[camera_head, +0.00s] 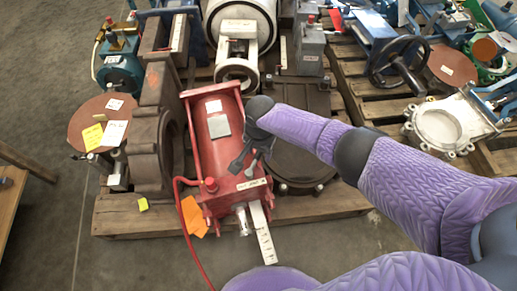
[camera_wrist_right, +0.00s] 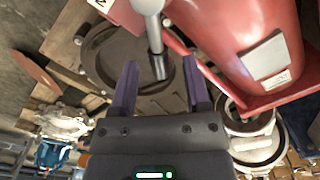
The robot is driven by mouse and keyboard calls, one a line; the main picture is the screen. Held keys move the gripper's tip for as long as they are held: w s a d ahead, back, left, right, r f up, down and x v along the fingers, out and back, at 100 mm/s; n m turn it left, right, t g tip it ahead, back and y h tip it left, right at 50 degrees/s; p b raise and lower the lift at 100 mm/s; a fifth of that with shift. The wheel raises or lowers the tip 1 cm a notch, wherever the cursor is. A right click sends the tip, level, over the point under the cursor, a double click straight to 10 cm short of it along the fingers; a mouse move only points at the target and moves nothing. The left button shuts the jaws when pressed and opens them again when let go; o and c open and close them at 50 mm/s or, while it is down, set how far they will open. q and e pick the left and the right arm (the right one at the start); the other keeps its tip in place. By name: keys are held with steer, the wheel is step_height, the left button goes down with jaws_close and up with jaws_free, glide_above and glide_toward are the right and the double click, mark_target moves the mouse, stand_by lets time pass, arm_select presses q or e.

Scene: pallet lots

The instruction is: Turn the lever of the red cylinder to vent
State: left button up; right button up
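The red cylinder (camera_head: 207,150) lies on a wooden pallet, with a pale label on its body. It also shows at the right of the right wrist view (camera_wrist_right: 235,35). A grey metal lever (camera_wrist_right: 154,36) with a dark tip comes down from the top of that view. Its tip appears between the fingertips of my right gripper (camera_wrist_right: 160,85). The fingers are apart, with gaps showing on both sides of the lever. In the head view my right gripper (camera_head: 244,163) is over the cylinder's right side and I cannot make out the lever. My left gripper is not in view.
A dark round flange (camera_head: 300,166) lies close right of the cylinder. A brown valve body (camera_head: 150,140) stands close left. A red hose (camera_head: 186,235) runs down to the floor. A white flanged part (camera_head: 440,125) and a handwheel (camera_head: 398,62) are farther right. Grey floor is clear in front.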

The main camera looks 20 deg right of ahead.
jaws_close()
stand_by(1.3)
